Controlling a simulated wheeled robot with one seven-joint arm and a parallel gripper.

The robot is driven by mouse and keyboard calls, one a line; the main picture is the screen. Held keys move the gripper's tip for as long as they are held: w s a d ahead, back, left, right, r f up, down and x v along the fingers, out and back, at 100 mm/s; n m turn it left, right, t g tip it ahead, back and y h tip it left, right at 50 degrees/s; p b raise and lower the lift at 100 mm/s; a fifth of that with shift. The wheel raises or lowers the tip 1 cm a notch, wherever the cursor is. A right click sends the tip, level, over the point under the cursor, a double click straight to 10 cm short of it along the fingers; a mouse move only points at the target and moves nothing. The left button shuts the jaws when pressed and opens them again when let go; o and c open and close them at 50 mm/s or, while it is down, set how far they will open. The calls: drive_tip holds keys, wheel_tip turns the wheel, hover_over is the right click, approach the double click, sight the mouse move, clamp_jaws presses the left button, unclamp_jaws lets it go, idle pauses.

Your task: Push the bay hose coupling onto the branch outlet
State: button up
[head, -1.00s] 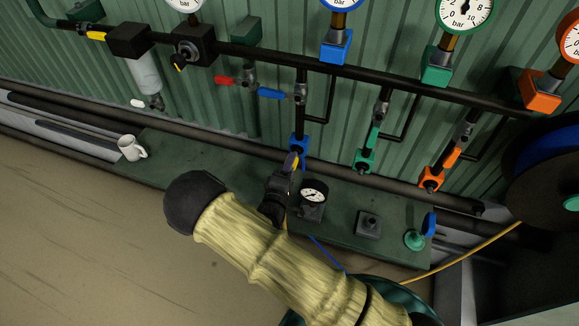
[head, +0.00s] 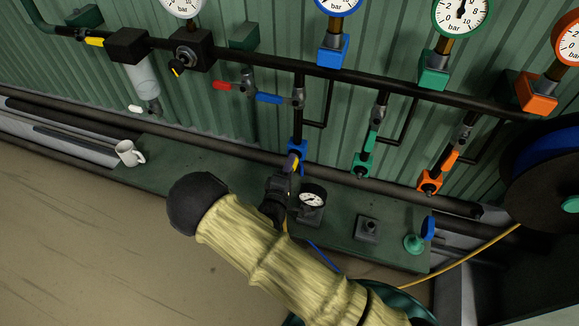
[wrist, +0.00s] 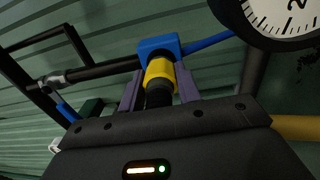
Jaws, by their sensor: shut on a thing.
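The bay hose coupling, a yellow collar (wrist: 160,74) on a black hose end, is between the purple-grey fingers of my gripper (wrist: 159,90) in the wrist view. My gripper (head: 291,168) is shut on it, just below the blue branch outlet (head: 297,151) in the head view. The blue outlet block (wrist: 158,46) is straight beyond the collar in the wrist view. The collar overlaps its near face; whether it is seated or only touching, I cannot tell. The outlet's mouth is hidden.
Green (head: 363,164) and orange (head: 429,182) outlets hang to the right. A white mug (head: 128,153) is at left. A large gauge (wrist: 282,18) fills the wrist view's upper right.

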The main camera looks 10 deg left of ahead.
drive_tip(key=shift+w+r, duration=0.1)
drive_tip(key=shift+r, duration=0.05)
drive_tip(key=o, duration=1.2)
drive_tip(key=shift+w, duration=0.1)
drive_tip(key=shift+c, duration=0.2)
drive_tip(key=shift+o, duration=1.2)
drive_tip(key=shift+s+a+f, duration=0.1)
drive_tip(key=shift+s+f, duration=0.1)
drive_tip(key=shift+s, duration=0.9)
drive_tip(key=shift+s, duration=0.5)
drive_tip(key=shift+s+a, duration=0.1)
drive_tip(key=shift+s, duration=0.65)
drive_tip(key=s+a+b, duration=0.1)
drive_tip(key=s+b, duration=0.1)
drive_tip(key=s, duration=1.5)
drive_tip(key=shift+s+a+f, duration=0.15)
drive_tip(key=shift+f, duration=0.15)
